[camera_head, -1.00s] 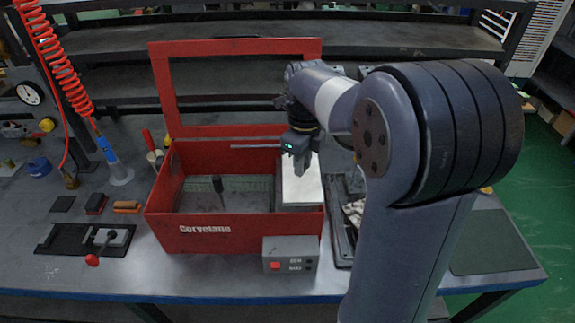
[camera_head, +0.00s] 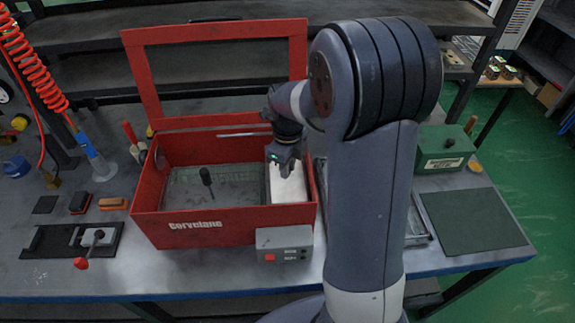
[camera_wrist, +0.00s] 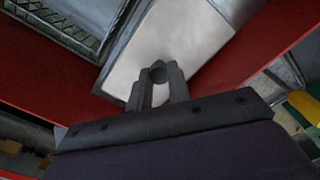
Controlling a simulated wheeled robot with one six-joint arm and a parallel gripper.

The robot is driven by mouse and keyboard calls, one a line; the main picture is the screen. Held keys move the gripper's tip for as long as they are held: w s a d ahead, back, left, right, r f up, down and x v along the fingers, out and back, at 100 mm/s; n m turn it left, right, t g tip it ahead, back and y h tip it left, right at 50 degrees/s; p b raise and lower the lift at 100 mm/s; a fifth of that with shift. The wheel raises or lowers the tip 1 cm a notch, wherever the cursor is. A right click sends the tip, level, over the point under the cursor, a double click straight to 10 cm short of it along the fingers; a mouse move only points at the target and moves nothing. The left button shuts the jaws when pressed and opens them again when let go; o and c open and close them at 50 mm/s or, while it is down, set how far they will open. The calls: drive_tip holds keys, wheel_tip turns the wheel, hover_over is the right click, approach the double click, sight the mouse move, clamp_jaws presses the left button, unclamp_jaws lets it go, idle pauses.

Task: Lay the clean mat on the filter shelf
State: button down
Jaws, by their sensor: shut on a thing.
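The white mat (camera_head: 290,188) is at the right end of the open red washer box (camera_head: 190,236), inside its walls. In the wrist view the pale mat (camera_wrist: 165,40) spreads beyond and between my fingers. My gripper (camera_head: 284,170) is over the mat, pointing down, and is shut on it; the wrist view shows its two dark fingers (camera_wrist: 158,88) close together. The filter shelf is hidden under the mat, and I cannot tell whether the mat rests on it.
The box's raised red lid frame (camera_head: 140,75) stands behind. A grey control box (camera_head: 284,243) is at its front right corner. A dark green mat (camera_head: 475,218) and a green case (camera_head: 445,150) lie to the right. A red-handled valve fixture (camera_head: 75,240) is at left.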

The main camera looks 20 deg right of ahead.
drive_tip(key=shift+f, duration=0.25)
drive_tip(key=c, duration=1.3)
unclamp_jaws()
wheel_tip(320, 180, up, 12)
drive_tip(key=shift+r, duration=0.1)
